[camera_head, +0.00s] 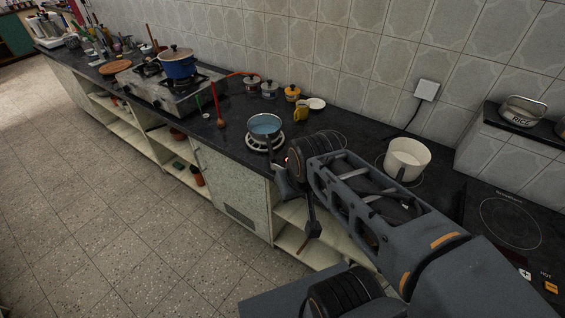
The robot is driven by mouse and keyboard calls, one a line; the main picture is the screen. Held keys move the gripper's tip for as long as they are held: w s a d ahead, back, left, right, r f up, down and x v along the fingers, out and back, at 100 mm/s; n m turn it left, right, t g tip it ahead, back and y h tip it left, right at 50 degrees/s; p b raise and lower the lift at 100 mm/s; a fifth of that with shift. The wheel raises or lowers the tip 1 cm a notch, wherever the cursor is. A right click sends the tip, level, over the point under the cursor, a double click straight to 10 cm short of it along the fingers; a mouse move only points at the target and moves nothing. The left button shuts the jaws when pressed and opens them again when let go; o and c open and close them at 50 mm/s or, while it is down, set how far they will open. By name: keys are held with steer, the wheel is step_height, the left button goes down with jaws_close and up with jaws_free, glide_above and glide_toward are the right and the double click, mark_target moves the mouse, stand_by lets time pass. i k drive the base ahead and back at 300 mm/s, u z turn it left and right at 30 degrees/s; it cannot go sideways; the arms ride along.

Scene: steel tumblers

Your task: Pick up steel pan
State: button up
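A small steel pan (265,127) with a bluish inside stands upright on a round white trivet or burner (265,145) near the front edge of the dark counter. My arm reaches in from the lower right. My gripper (294,191) is at the arm's far end, just below and right of the pan in the picture, by the counter's front edge. It appears apart from the pan. Its fingers are dark and partly hidden by the arm, so I cannot tell whether they are open. The pan's handle is not clearly visible.
A cream pot (407,159) stands on the counter to the right. A yellow mug (301,112), small jars (269,89) and a saucer (316,103) sit behind the pan. A gas stove (168,87) with a blue pot (178,63) is left. Open shelves (182,165) lie below.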

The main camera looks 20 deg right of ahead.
mark_target(264, 129)
steer(key=k, duration=0.15)
steer(key=u, duration=0.9)
steer(key=i, duration=0.85)
steer(key=u, duration=0.3)
